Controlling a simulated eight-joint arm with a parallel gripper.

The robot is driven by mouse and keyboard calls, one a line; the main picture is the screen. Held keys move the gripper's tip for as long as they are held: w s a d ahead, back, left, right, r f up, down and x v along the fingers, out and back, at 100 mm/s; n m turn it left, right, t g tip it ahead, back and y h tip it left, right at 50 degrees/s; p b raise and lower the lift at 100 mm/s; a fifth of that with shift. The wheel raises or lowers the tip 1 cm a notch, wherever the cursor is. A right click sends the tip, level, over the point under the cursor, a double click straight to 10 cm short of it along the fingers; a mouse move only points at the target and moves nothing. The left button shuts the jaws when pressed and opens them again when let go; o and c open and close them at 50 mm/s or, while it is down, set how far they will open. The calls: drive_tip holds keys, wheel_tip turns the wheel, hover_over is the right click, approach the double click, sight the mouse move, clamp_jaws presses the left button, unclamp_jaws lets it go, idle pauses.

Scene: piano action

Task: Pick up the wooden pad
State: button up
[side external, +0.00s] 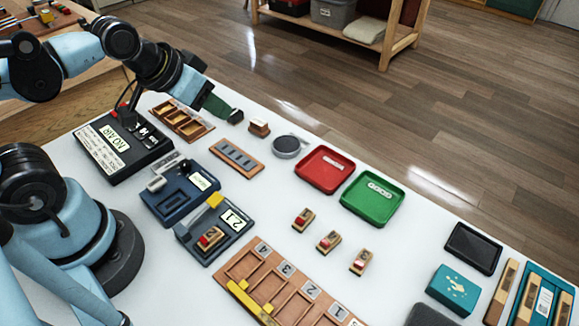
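The likeliest wooden pad is a small wooden block (259,128) with a pale band, on the white table behind the grey slotted wooden tray. My gripper (227,112) reaches down from the upper left and ends just left of this block, apart from it in the picture. Its end looks dark green with a small black piece at the tip. I cannot tell whether that black piece is a fingertip or a separate thing. The finger gap is not visible from this side.
Near the block are a slotted wooden tray (236,155), a round grey dish (287,146), a red tray (325,168) and a compartmented wooden tray (181,120). A black device (118,150) stands left. A green tray (372,197) and several small wooden key parts lie further right.

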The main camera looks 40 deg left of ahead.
drive_tip(key=g, duration=0.7)
hover_over(206, 237)
drive_tip(key=shift+f, duration=5.95)
clamp_jaws()
drive_tip(key=shift+r, duration=0.2)
